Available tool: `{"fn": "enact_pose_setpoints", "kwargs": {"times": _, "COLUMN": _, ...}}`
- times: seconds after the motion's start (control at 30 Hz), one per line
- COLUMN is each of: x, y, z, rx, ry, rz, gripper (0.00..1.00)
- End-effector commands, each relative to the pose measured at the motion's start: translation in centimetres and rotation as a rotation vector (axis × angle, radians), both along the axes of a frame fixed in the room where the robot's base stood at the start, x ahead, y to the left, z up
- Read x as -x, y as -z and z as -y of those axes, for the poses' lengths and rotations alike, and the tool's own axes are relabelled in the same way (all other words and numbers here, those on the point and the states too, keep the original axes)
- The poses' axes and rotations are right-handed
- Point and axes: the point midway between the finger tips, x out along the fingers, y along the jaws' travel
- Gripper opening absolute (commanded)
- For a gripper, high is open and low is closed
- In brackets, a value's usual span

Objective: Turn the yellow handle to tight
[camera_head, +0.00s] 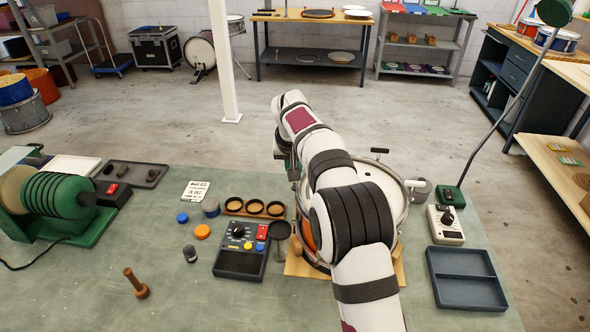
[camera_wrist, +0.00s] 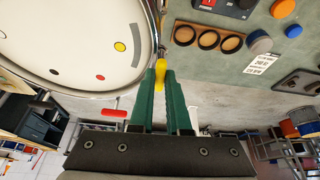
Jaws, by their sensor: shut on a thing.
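In the wrist view, the yellow handle (camera_wrist: 160,72) stands at the rim of the drum (camera_wrist: 70,45). My gripper (camera_wrist: 162,80) has two green fingers, shut on the yellow handle from both sides. The fingers hide part of it. The pale drumhead carries a yellow dot, a red dot, a dark dot and a grey arc near the yellow dot. In the head view, the drum (camera_head: 382,190) sits on the bench, partly behind my arm. The yellow handle is hidden there, and the fingers are mostly hidden. I cannot tell how tight the handle is.
A red handle (camera_wrist: 101,113) sticks out at the drum's rim. Left of the drum are three round cups (camera_head: 254,208) in a wooden holder and a control box (camera_head: 240,247). A dark divided tray (camera_head: 467,279) lies at right. The front bench middle is fairly clear.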

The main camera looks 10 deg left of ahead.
Motion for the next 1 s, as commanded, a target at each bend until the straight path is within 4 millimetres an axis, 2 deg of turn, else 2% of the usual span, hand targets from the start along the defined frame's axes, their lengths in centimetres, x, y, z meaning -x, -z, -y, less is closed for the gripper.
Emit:
{"fn": "enact_pose_setpoints", "kwargs": {"times": 0.33, "x": 0.0, "y": 0.0, "z": 0.0, "rx": -0.001, "ry": 0.042, "rz": 0.0, "gripper": 0.0}}
{"fn": "enact_pose_setpoints", "kwargs": {"times": 0.37, "x": 0.0, "y": 0.0, "z": 0.0, "rx": -0.001, "ry": 0.042, "rz": 0.0, "gripper": 0.2}}
{"fn": "enact_pose_setpoints", "kwargs": {"times": 0.5, "x": 0.0, "y": 0.0, "z": 0.0, "rx": -0.001, "ry": 0.041, "rz": 0.0, "gripper": 0.45}}
{"fn": "enact_pose_setpoints", "kwargs": {"times": 0.83, "x": 0.1, "y": -0.4, "z": 0.0, "rx": -0.002, "ry": 0.04, "rz": 0.002, "gripper": 0.45}}
{"fn": "enact_pose_setpoints", "kwargs": {"times": 0.93, "x": 0.7, "y": -2.0, "z": 0.0, "rx": -0.001, "ry": 0.04, "rz": 0.004, "gripper": 0.45}}
{"fn": "enact_pose_setpoints", "kwargs": {"times": 1.0, "x": 1.5, "y": -3.9, "z": 0.0, "rx": -0.003, "ry": 0.041, "rz": 0.006, "gripper": 0.45}}
